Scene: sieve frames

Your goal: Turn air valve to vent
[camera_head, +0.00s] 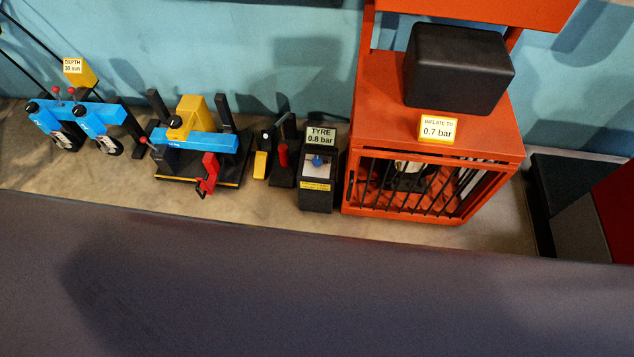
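The air valve appears to be the blue knob (317,161) on the face of a small black box (317,196). A sign (321,136) above it reads "TYRE 0.8 bar". A yellow label (316,185) sits below the knob, too small to read. The knob's exact setting cannot be told. To its right stands an orange cage (515,155) with dark bars and a sign (438,129) reading "INFLATE TO 0.7 bar". Neither of my grippers is in view.
Left of the valve box are a small stand with a red handle (282,155), a blue and yellow device with a red clamp (208,172), and blue gauges (96,118). A black block (458,68) tops the cage. The grey foreground (300,290) is clear.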

